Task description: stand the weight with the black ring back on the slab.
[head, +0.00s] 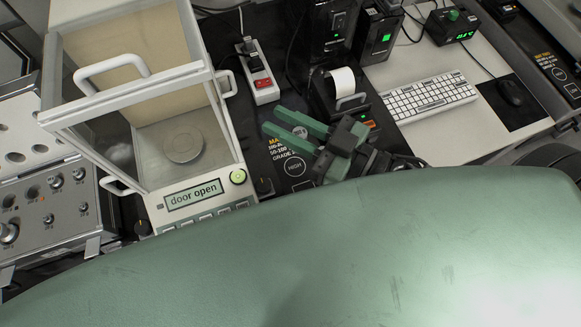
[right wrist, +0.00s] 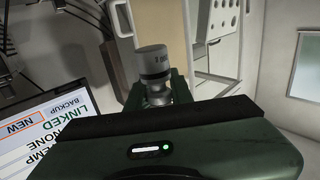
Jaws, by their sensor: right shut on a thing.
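My right gripper (head: 277,122) reaches left over the dark printed surface beside the balance in the head view. I cannot pick out the slab for sure; the dark surface with white print (head: 296,168) lies under and below the gripper. My left gripper is not in view.
A glass-walled balance (head: 205,187) with a round pan (head: 184,147) reads "door open". A power strip (head: 262,80), a small printer (head: 342,88), a keyboard (head: 430,97) and a mouse (head: 510,92) stand around. A screen (right wrist: 45,135) shows in the right wrist view.

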